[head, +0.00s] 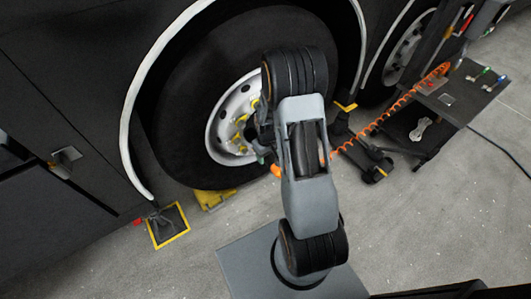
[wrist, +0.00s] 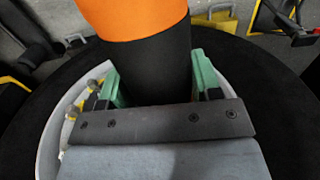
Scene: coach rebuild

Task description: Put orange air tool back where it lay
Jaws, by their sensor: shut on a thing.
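The orange air tool (wrist: 135,15) has an orange body and a black lower part. In the wrist view it stands between the green finger pads of my gripper (wrist: 157,82), which is shut on its black part. In the head view my arm hides the gripper and most of the tool; a small orange part of the tool (head: 276,171) shows left of the arm, in front of the big wheel (head: 185,110). A coiled orange hose (head: 395,108) runs from beside my arm up to the cart on the right.
A dark cart (head: 462,98) with small coloured items on top stands at right. A low black jack (head: 372,165) lies on the floor between it and my arm. A yellow chock (head: 212,199) and a yellow-edged pad (head: 168,238) are by the wheel. Open grey floor (head: 440,220) lies at lower right.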

